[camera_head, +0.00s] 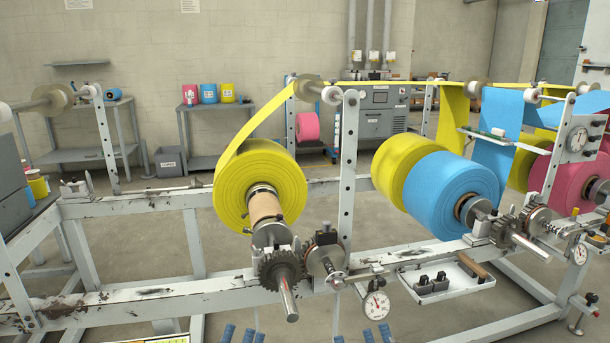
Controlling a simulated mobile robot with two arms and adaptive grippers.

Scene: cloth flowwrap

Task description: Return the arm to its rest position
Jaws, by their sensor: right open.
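Only the blue finger parts of my grippers show, at the bottom edge of the head view. My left gripper (245,334) shows several blue finger pieces below the yellow roll; the cut-off view does not settle how its jaws stand. My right gripper (378,336) is open, with two blue fingertips apart and nothing seen between them. It is just below the round dial gauge (376,306). The rest of both grippers and my arms is hidden below the frame.
A white machine frame (130,205) stands in front. It carries a yellow roll (285,165), a blue roll (445,195) and a pink roll (575,170). A gear with a protruding shaft (289,300) and a small tray (450,290) are near my grippers.

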